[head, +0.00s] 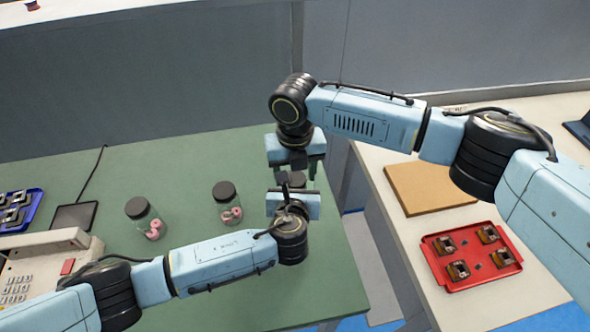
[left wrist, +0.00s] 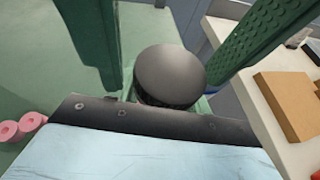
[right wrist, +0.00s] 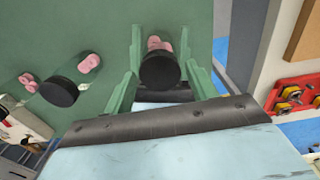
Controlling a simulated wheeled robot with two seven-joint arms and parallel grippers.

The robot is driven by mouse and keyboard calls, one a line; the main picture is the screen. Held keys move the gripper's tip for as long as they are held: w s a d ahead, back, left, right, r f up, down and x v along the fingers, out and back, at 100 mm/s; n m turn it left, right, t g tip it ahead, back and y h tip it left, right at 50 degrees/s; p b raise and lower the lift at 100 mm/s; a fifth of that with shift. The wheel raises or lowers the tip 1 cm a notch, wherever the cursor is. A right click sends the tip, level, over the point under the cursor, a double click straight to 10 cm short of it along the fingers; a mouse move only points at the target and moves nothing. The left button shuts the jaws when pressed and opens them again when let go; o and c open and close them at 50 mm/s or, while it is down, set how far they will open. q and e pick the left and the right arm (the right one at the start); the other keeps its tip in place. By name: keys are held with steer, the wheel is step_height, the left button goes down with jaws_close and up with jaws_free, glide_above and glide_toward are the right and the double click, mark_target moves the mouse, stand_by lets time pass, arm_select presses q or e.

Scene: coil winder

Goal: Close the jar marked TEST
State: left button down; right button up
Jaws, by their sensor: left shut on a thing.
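A jar with a dark round lid (head: 297,180) stands between my two grippers in the head view, mostly hidden. In the right wrist view the lid (right wrist: 160,73) covers its top, with pink pieces (right wrist: 158,44) showing beyond. The left wrist view shows the lid (left wrist: 170,75) close up. I cannot tell whether it is fully seated. My left gripper (head: 290,192) is shut on the jar below the lid. My right gripper (head: 296,166) points down from above, its fingers apart on either side of the lid. No TEST marking is readable.
Two more dark-lidded jars (head: 143,217) (head: 228,204) with pink pieces stand left on the green table (head: 190,170). A keypad device (head: 40,260) and blue tray (head: 18,208) lie farther left. A red tray (head: 470,257) and brown board (head: 430,187) lie on the right table.

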steer(key=c, duration=0.7)
steer(key=o, duration=1)
steer(key=shift+c, duration=0.2)
steer(key=shift+r, duration=2.25)
steer(key=o, duration=0.6)
steer(key=shift+c, duration=0.2)
steer(key=shift+r, duration=0.1)
